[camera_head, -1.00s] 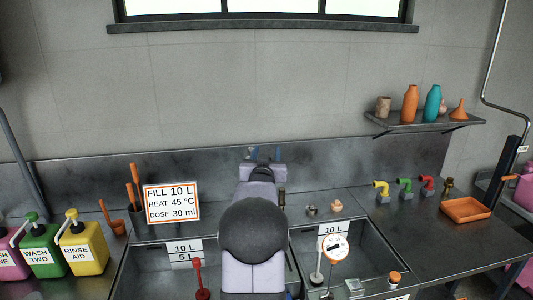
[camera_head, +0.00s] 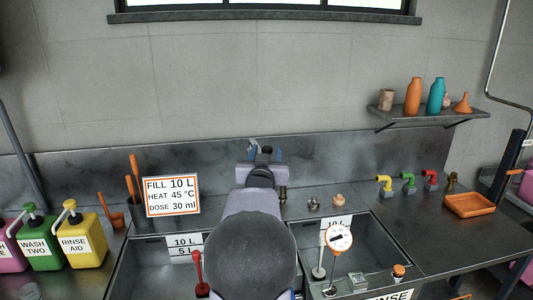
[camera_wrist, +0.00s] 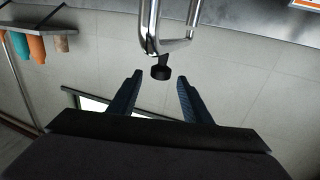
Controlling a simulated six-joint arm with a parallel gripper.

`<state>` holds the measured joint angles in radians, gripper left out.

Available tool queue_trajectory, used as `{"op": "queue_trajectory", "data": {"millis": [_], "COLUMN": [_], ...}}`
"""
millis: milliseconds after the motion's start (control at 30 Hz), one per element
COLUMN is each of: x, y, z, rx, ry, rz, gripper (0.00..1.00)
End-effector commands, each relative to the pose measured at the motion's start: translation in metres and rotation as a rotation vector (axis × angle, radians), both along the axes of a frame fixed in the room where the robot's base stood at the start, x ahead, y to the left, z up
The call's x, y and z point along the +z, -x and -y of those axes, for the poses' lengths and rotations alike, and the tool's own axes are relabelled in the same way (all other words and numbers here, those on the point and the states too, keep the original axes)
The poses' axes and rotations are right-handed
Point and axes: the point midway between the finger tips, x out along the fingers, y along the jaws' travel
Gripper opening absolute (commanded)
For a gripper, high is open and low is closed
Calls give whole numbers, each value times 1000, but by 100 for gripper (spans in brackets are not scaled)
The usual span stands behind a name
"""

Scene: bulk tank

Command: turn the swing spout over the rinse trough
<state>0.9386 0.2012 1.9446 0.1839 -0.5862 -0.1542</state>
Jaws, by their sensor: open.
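The swing spout (camera_wrist: 150,32) is a shiny bent metal pipe at the top middle of the wrist view, with a dark knob-like end (camera_wrist: 160,73). In the wrist view my gripper (camera_wrist: 158,82) is open, with its two blue-black fingers on either side of that dark end and no contact visible. In the head view my gripper (camera_head: 266,153) is at the back wall above the sinks, and my arm hides most of the spout. The rinse trough (camera_head: 388,240) is the right-hand basin, with a RINSE label at its front; my arm covers the left basin's right side.
A FILL sign (camera_head: 172,196) stands behind the left basin (camera_head: 140,255). A round-faced gauge (camera_head: 338,239) stands up at the rinse trough. Coloured taps (camera_head: 409,182) and an orange tray (camera_head: 469,205) sit at right. A shelf (camera_head: 430,115) holds bottles. Jugs stand at left.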

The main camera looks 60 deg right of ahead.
Motion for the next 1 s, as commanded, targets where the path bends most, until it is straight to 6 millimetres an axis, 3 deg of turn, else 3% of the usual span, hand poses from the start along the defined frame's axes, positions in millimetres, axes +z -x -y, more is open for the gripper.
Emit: {"op": "queue_trajectory", "data": {"millis": [167, 333, 467, 567, 800, 1000], "x": [0, 4, 18, 39, 78, 68], "y": [0, -2, -5, -20, -48, -54], "z": [0, 0, -1, -7, -36, -79], "rx": [0, -6, -31, -46, -158, -336], "ry": [0, -5, -22, -32, -126, -247], "rz": [0, 33, 146, 298, 827, 1236], "gripper": [42, 1, 0, 0, 0, 0]}}
